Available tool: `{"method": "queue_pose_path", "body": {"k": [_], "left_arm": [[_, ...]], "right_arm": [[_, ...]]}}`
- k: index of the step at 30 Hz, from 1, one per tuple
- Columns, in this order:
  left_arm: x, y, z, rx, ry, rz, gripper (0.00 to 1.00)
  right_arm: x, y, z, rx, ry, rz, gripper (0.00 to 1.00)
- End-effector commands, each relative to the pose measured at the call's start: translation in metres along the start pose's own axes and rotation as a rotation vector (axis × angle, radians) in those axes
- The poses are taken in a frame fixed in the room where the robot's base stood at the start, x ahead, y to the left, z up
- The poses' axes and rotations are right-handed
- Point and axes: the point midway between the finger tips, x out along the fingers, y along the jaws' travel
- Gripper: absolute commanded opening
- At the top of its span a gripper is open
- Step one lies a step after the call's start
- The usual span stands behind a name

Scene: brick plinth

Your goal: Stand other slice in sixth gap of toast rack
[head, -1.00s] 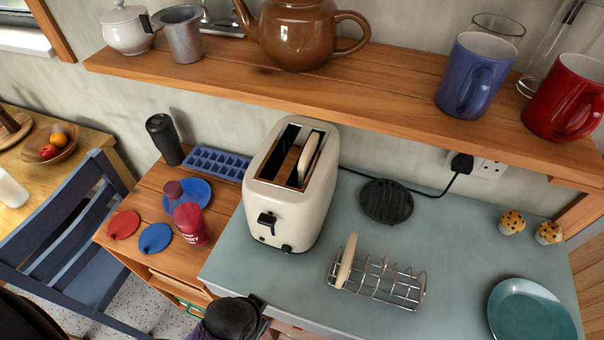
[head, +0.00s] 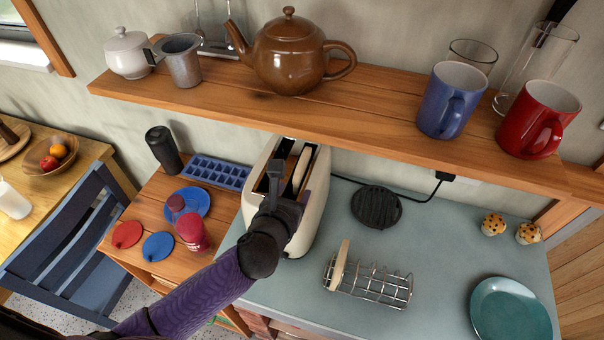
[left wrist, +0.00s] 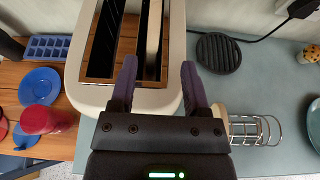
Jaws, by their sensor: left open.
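The cream toaster (head: 313,210) stands on the grey-green counter, with one slice (head: 302,170) upright in its right slot. The slice also shows in the left wrist view (left wrist: 154,35). The wire toast rack (head: 375,284) stands to the right, with another slice (head: 339,266) upright at its left end. My left gripper (head: 275,172) is over the toaster, hiding part of it. In the left wrist view its two fingers (left wrist: 158,78) are apart and empty, with the toaster beyond them. My right gripper is not in view.
A wooden shelf (head: 350,110) with a brown teapot (head: 290,58) and mugs overhangs the toaster's back. A black trivet (head: 376,206), two muffins and a teal plate (head: 511,310) are on the counter. Clear counter lies between rack and plate.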

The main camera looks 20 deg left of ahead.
Motion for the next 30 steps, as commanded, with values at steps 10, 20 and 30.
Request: {"method": "queue_pose_path", "body": {"k": [10, 20, 30], "left_arm": [[0.058, 0.008, 0.005, -0.007, 0.001, 0.001, 0.60], [0.059, 0.008, 0.005, -0.006, 0.002, 0.001, 0.37], [0.059, 0.008, 0.005, -0.007, 0.002, 0.001, 0.00]], "right_arm": [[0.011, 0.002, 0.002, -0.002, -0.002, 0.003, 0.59], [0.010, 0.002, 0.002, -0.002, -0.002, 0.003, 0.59], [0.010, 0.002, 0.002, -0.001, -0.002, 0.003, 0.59]]}}
